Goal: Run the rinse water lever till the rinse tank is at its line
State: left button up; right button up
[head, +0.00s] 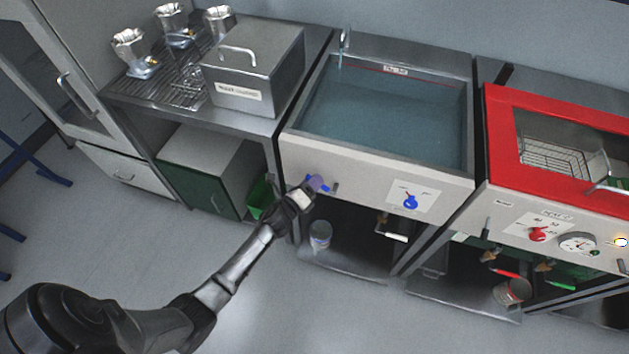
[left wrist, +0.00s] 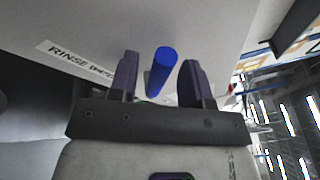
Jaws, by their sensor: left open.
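The rinse tank (head: 470,120) is a steel basin in the middle of the head view, with bluish water (head: 385,115) in it. A red line runs along its back wall beside a small label (head: 396,70). The water surface looks below that line. A thin tap (head: 343,45) stands at the back left corner; whether it runs is hard to tell. My left gripper (head: 313,188) is at the left of the tank's front panel. In the left wrist view the blue rinse water lever (left wrist: 161,70) stands between the open fingers (left wrist: 160,78), with gaps beside it.
A blue knob (head: 410,202) sits right of centre on the panel. A red-framed machine (head: 505,150) stands to the right. A lidded steel box (head: 255,65) and metal parts (head: 130,50) are on the left bench. A can (head: 320,235) stands on the shelf below the tank. The floor in front is clear.

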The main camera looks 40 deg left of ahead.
pick_arm(q)
jog(key=shift+w, duration=0.55)
grip_shut()
